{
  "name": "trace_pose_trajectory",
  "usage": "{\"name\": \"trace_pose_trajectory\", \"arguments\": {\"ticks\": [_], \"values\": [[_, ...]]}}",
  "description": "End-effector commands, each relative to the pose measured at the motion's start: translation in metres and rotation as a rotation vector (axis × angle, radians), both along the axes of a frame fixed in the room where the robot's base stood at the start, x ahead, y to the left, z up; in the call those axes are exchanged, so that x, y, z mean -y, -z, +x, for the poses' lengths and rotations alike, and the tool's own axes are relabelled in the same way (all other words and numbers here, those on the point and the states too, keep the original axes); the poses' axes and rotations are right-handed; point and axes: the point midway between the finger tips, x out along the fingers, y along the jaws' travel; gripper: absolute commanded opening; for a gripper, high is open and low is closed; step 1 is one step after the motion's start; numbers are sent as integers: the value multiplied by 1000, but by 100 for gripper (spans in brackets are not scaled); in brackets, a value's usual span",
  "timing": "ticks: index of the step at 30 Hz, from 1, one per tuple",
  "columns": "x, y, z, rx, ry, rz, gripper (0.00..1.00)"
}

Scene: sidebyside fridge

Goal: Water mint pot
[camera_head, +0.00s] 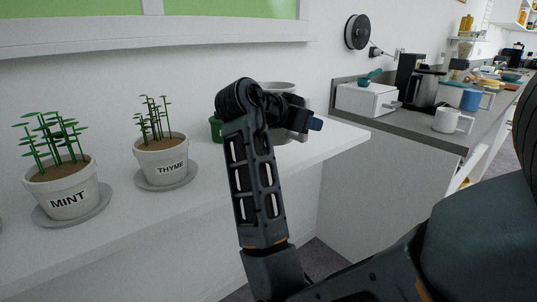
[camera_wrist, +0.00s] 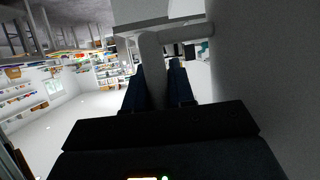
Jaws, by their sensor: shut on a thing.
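The mint pot (camera_head: 66,190), a light pot labelled MINT with green sprigs in dark soil, stands upright on a grey saucer (camera_head: 88,213) at the left of the white ledge in the head view. My gripper (camera_head: 310,124) is far to its right, over the ledge's right part. In the wrist view, my gripper (camera_wrist: 158,82) is shut on a pale grey handle (camera_wrist: 152,58). The handle joins a pale vessel (camera_wrist: 140,10), mostly out of frame. In the head view, the grey round vessel (camera_head: 280,87) shows behind my wrist, largely hidden; its contents are not visible.
The thyme pot (camera_head: 163,164) stands on its saucer between the mint pot and my arm. A green thing (camera_head: 216,130) is partly hidden behind my forearm. A counter at right holds a white mug (camera_head: 448,121), a blue mug (camera_head: 470,100) and a coffee machine (camera_head: 408,83).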

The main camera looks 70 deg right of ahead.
Motion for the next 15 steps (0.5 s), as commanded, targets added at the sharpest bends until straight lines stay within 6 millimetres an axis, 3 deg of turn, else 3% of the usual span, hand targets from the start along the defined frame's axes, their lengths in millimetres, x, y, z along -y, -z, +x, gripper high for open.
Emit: {"name": "trace_pose_trajectory", "arguments": {"ticks": [9,15], "values": [[-12,35,60,0,-2,-1,0],[-15,44,74,1,1,-2,0]]}}
